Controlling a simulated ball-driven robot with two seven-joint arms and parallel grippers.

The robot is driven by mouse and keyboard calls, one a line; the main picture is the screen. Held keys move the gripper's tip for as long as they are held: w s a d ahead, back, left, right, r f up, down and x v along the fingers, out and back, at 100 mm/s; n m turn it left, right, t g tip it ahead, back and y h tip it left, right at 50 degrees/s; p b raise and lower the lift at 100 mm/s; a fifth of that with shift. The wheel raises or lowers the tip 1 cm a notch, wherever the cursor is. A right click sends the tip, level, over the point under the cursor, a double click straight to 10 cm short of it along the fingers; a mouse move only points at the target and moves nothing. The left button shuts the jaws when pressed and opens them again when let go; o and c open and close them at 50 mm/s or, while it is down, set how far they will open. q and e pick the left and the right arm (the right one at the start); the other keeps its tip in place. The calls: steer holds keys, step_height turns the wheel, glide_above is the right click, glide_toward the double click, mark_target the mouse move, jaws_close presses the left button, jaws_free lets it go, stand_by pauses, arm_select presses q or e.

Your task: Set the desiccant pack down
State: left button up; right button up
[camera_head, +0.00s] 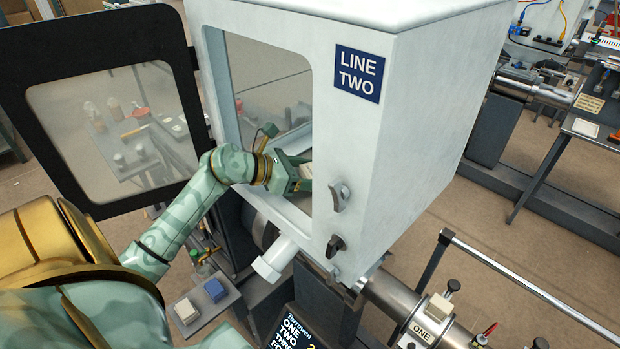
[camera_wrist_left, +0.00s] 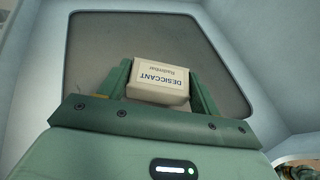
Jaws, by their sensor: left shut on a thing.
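The desiccant pack (camera_wrist_left: 158,82) is a small cream block with blue "DESICCANT" lettering, seen upside down in the left wrist view. My left gripper (camera_wrist_left: 160,88) is shut on it, with one green finger on each side. In the head view my left gripper (camera_head: 300,178) reaches into the window opening of the white cabinet (camera_head: 440,110) marked "LINE TWO". The pack is hard to make out there. What lies beneath the pack is hidden. My right gripper is not in view.
A black-framed door (camera_head: 100,48) stands open left of the cabinet. Handles (camera_head: 338,196) stick out on the cabinet front. A small grey shelf (camera_head: 205,303) below holds a cream block and a blue block. A metal barrel (camera_head: 400,300) runs right below the cabinet.

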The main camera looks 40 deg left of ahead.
arm_select(q)
steer(key=shift+f, duration=0.7)
steer(key=shift+f, duration=0.1)
steer(key=o, duration=1)
steer(key=shift+r, duration=0.2)
steer(key=b+v, duration=0.1)
steer(key=v, duration=1.1)
steer(key=shift+a+f, duration=0.1)
steer(key=shift+a, duration=0.05)
